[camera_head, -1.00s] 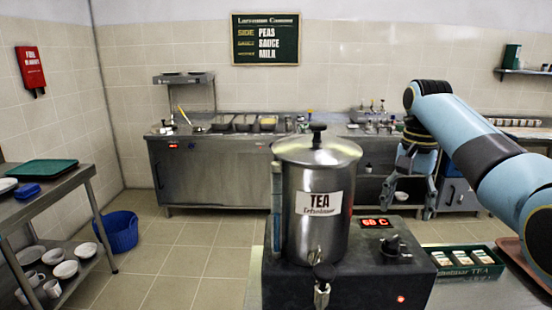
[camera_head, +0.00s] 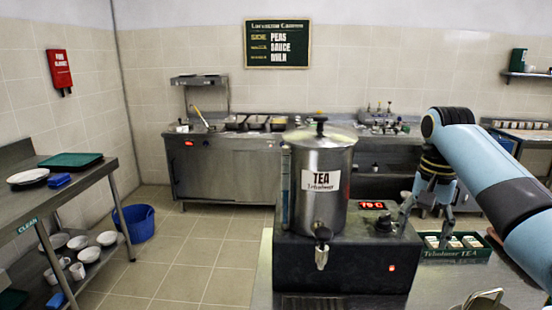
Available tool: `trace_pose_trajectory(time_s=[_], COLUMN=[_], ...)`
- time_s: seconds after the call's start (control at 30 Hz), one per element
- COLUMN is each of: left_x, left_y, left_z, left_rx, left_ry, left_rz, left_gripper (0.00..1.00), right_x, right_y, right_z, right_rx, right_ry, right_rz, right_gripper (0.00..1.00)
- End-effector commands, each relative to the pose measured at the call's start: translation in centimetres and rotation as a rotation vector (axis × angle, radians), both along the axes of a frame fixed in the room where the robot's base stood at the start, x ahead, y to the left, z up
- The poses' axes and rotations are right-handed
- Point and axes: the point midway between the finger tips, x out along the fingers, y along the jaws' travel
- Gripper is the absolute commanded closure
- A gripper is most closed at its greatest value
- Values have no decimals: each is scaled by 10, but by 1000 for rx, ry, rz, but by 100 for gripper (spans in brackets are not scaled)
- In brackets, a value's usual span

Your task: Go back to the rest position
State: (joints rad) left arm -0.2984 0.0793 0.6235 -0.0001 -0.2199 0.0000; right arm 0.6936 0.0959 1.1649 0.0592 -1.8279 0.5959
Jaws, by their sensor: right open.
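My right arm comes in from the right, bent with its gripper (camera_head: 427,217) hanging down. The gripper's dark fingers are spread apart and hold nothing visible. They hang just right of the steel tea urn (camera_head: 318,205) and appear close to the right side of its black base (camera_head: 345,268). The green tea box (camera_head: 455,256), with several packets in it, shows just beyond or below the fingers; the exact gap cannot be told. My left gripper is not in view.
A steel counter (camera_head: 430,285) carries the urn, and a shiny metal object (camera_head: 483,300) shows at its front edge. A shelved table (camera_head: 90,187) with dishes and a blue bucket (camera_head: 137,222) stand at left. Tiled floor (camera_head: 195,255) is clear between table and counter.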

Motion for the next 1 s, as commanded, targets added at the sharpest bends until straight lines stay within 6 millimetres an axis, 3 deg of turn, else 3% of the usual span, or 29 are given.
trace_pose_trajectory(time_s=[0.17, 0.33, 0.47, 0.53, 0.7, 1.0], left_x=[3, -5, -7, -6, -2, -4], left_y=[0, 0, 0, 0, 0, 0], left_z=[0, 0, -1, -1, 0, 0], left_rx=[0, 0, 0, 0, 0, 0], left_ry=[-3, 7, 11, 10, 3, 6], left_rz=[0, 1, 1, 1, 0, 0], left_gripper=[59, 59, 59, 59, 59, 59], right_x=[-28, -69, -119, -155, -228, -303], right_y=[-1, -1, 1, 2, 8, 16], right_z=[-28, -57, -79, -87, -86, -61], right_rx=[-18, -42, -69, -87, -122, -159], right_ry=[-22, -54, -87, -109, -160, -211], right_rz=[63, 152, 252, 323, 470, 623], right_gripper=[37, 37, 37, 37, 37, 37])
